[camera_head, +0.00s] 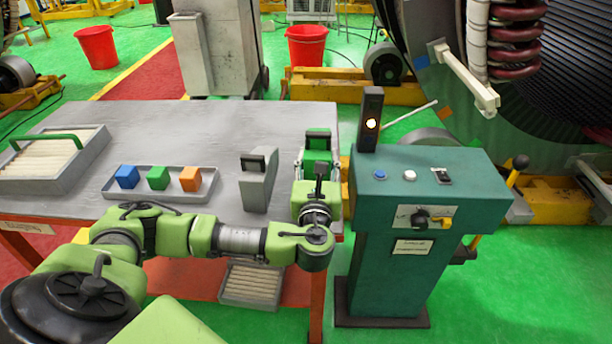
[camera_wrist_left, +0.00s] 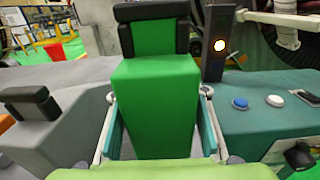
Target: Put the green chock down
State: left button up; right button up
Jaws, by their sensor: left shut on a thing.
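The green chock (camera_wrist_left: 155,95) is a tall green block with a black-edged top part, upright in the left wrist view. It also shows in the head view (camera_head: 318,142) at the right end of the grey table (camera_head: 225,125). My left gripper (camera_head: 318,163) is shut on it, with one finger on each side. The chock's lower end is hidden by my gripper, so I cannot tell whether it touches the table. My right gripper is in neither view.
A grey chock (camera_head: 256,187) with a black top stands left of my gripper. A tray (camera_head: 137,196) holds blue, green and orange cubes. A grey box (camera_head: 75,175) with a green handle is at far left. A teal control console (camera_head: 400,250) stands close on the right.

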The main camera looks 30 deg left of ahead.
pick_arm(q)
jog(key=shift+s+a+f, duration=0.25)
jog(key=shift+a+f, duration=0.15)
jog(key=shift+f, duration=0.1)
jog(key=shift+s+a+f, duration=0.25)
jog(key=shift+a+f, duration=0.1)
jog(key=shift+f, duration=0.15)
jog(key=f, duration=0.3)
jog(key=shift+s+a, duration=0.25)
jog(key=shift+a, duration=0.05)
jog(key=shift+f, duration=0.45)
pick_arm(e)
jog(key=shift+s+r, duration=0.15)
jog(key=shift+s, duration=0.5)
pick_arm(q)
jog(key=o, duration=1.3)
jog(key=shift+d, duration=0.1)
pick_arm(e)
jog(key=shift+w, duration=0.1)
